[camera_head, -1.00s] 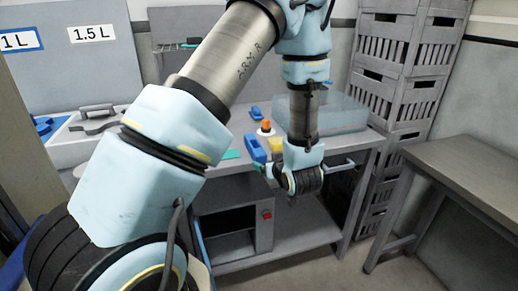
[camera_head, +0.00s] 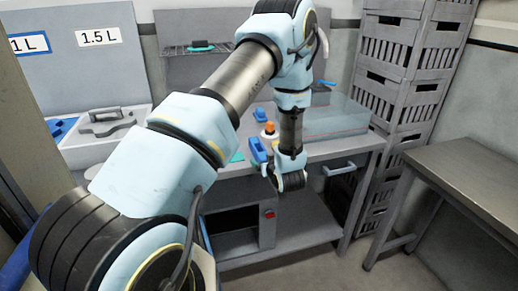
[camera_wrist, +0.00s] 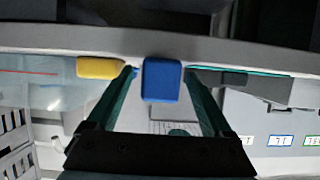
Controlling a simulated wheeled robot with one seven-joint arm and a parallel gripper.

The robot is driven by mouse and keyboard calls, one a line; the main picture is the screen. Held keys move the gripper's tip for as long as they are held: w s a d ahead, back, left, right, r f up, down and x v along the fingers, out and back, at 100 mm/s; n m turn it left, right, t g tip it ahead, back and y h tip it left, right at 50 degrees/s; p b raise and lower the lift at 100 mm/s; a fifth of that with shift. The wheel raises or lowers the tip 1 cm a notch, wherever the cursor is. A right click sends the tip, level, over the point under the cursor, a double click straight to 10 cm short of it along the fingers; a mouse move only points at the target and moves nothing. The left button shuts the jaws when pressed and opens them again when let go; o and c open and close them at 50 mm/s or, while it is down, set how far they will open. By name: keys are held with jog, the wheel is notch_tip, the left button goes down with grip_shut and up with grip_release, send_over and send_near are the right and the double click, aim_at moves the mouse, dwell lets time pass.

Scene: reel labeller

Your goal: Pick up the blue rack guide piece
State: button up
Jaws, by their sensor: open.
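A blue piece (camera_head: 258,150) stands at the front edge of the grey workbench, left of my wrist in the head view. In the wrist view this blue piece (camera_wrist: 161,80) appears as a rounded block between my two fingertips. My gripper (camera_wrist: 159,72) is open, with one dark green finger on each side of the block. I cannot tell whether the fingers touch it. In the head view my fingers are mostly hidden by my wrist. Another, smaller blue piece (camera_head: 260,115) lies farther back on the bench.
A yellow block (camera_wrist: 101,67) is beside the blue piece. A clear box (camera_head: 335,118) sits at the bench's right. Stacked grey crates (camera_head: 405,70) and a side table (camera_head: 465,165) are farther right.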

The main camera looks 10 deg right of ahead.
jog(key=shift+w+f, duration=0.1)
jog(key=shift+w, duration=0.1)
grip_shut()
dwell(0.6)
